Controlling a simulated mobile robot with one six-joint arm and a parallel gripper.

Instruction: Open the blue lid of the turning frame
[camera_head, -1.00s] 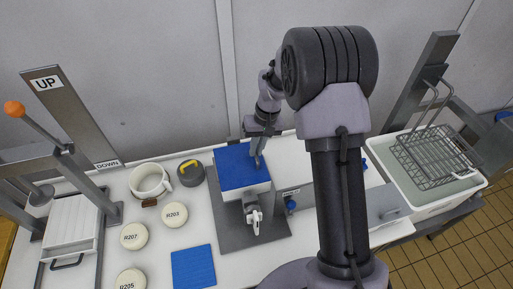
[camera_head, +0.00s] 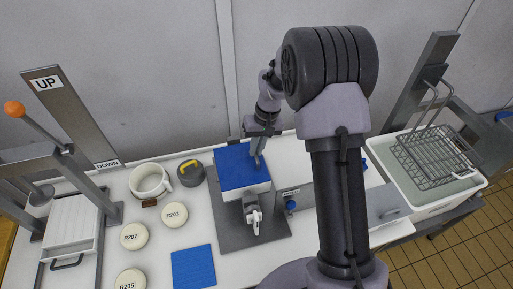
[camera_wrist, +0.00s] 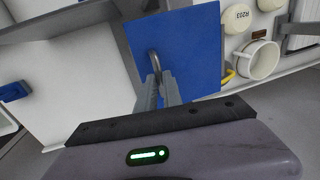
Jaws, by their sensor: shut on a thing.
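The blue lid (camera_head: 236,168) lies flat on top of the white box of the turning frame (camera_head: 224,224), which stands on a grey plate. A white clamp handle (camera_head: 253,214) hangs on the front of the frame. My gripper (camera_head: 257,156) reaches down to the lid's right side. In the wrist view the lid (camera_wrist: 196,48) fills the upper middle, and my gripper (camera_wrist: 160,88) is shut on the metal lid handle (camera_wrist: 154,60). The lid looks closed. The fingertips partly hide the handle.
A grey pot with a yellow handle (camera_head: 191,173), a white mug (camera_head: 150,181) and several round labelled discs (camera_head: 174,215) stand left of the frame. A blue mat (camera_head: 193,267) lies in front. A wire basket (camera_head: 432,160) sits in a white basin at right.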

